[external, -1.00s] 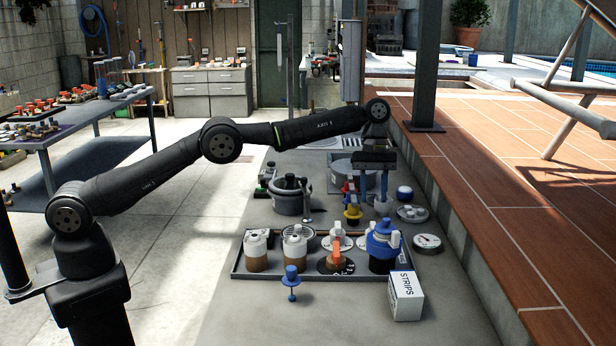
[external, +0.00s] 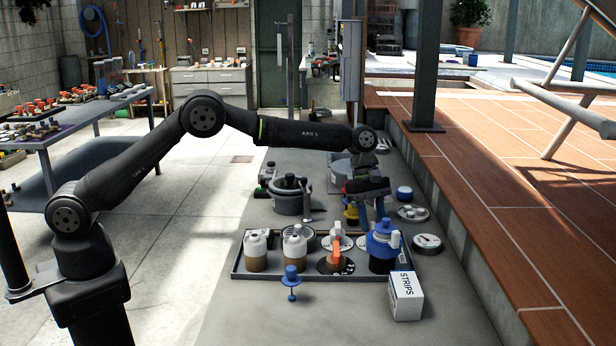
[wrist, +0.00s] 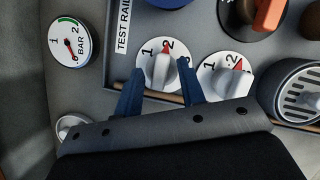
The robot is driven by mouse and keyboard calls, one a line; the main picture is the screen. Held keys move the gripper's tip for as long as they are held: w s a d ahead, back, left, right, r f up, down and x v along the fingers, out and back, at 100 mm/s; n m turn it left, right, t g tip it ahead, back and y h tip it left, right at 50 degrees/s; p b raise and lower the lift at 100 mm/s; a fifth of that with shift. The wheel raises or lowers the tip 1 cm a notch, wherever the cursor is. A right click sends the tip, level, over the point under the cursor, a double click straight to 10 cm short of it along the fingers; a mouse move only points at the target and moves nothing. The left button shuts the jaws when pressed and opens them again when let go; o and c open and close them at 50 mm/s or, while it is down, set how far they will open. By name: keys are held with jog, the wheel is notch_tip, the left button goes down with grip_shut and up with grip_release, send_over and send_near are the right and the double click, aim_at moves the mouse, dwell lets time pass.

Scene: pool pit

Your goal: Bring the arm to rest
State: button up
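My gripper (external: 370,215) hangs at the end of my bent arm, behind the tray of valves in the external view. It is tilted. In the wrist view its two blue fingers (wrist: 159,94) stand apart with nothing held between them. Past the fingertips is a white knob (wrist: 160,74) on a dial marked 1 and 2, with a red pointer. I cannot tell how far the fingers are above it. A second such knob (wrist: 232,80) is to the right of the fingers.
The grey tray (external: 234,266) holds several valves, one with an orange handle (external: 336,250) and one blue (external: 383,252). A gauge (external: 428,241) and a STRIPS box (external: 405,295) stand at its right. A dark pot (external: 290,198) stands behind it.

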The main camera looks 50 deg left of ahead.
jog(key=n+t, duration=0.1)
jog(key=n, duration=0.3)
jog(key=n+t, duration=0.1)
jog(key=n, duration=0.1)
jog(key=shift+s+t, duration=0.25)
jog(key=shift+t, duration=0.05)
jog(key=shift+a+r+n, duration=0.1)
jog(key=shift+r+n, duration=0.2)
jog(key=shift+n, duration=0.2)
jog(key=v, duration=1.5)
jog(key=shift+a+r, duration=0.25)
jog(key=shift+r, duration=0.1)
jog(key=w+m+g, duration=0.3)
jog(key=w+m, duration=0.2)
jog(key=m, duration=0.3)
jog(key=x, duration=1.6)
jog(key=shift+s+d+f, duration=0.2)
jog(key=shift+s+f, duration=0.05)
grip_shut()
